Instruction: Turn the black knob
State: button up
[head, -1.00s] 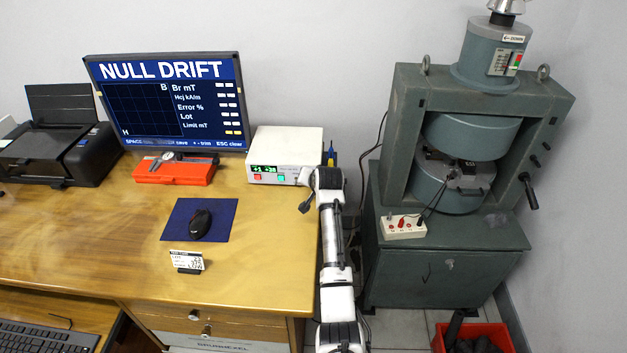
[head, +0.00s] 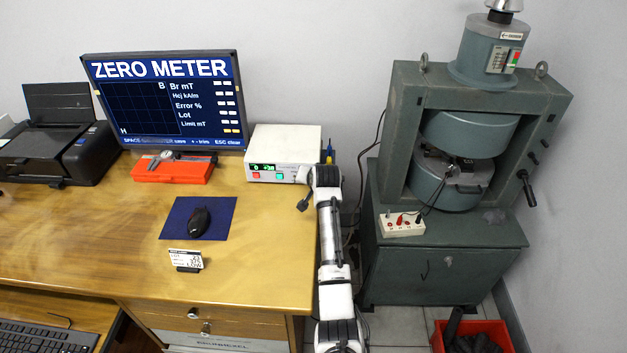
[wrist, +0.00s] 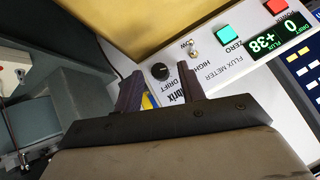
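The black knob (wrist: 160,71), marked DRIFT, is a small round dial with a light pointer on the white flux meter (wrist: 215,75). In the wrist view my gripper (wrist: 159,77) is open, with one dark finger on each side of the knob. I see gaps between fingers and knob; how far the tips reach over it I cannot tell. In the head view my gripper (head: 304,176) is at the right end of the flux meter (head: 290,140) and hides the knob. The green display (wrist: 278,38) reads 0 and +38.
On the meter are a green ZERO button (wrist: 224,34), a red button (wrist: 276,6) and a toggle switch (wrist: 191,50). The monitor (head: 165,100) reads ZERO METER. A red case (head: 180,172) lies left of the meter. A green press (head: 400,130) stands right of the desk.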

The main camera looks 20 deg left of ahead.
jog(key=b+v, duration=0.2)
jog(key=v, duration=1.1)
jog(key=shift+s+r+b, duration=0.2)
jog(key=shift+s+b, duration=0.1)
jog(key=shift+d, duration=0.1)
